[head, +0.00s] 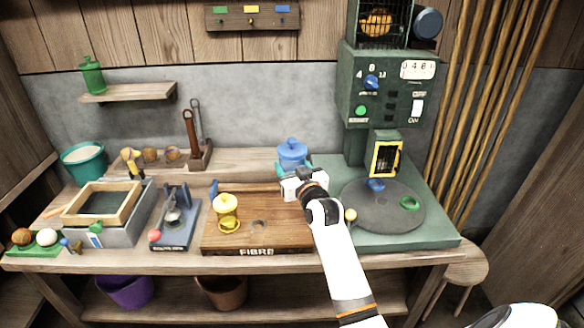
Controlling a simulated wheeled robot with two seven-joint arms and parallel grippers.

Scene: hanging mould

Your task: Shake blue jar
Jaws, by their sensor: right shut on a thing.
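The blue jar (292,152) with its lid and knob is in the head view, just behind the wooden block marked FIBRE. It looks upright. My right gripper (294,174) is shut on the jar's lower part, which the gripper partly hides. I cannot tell whether the jar's base touches the bench. My left gripper is not in view.
The green machine (386,110) with a round dark plate (385,212) stands close on the right. A sink-like tray (108,240) and a small press (175,220) are further left.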

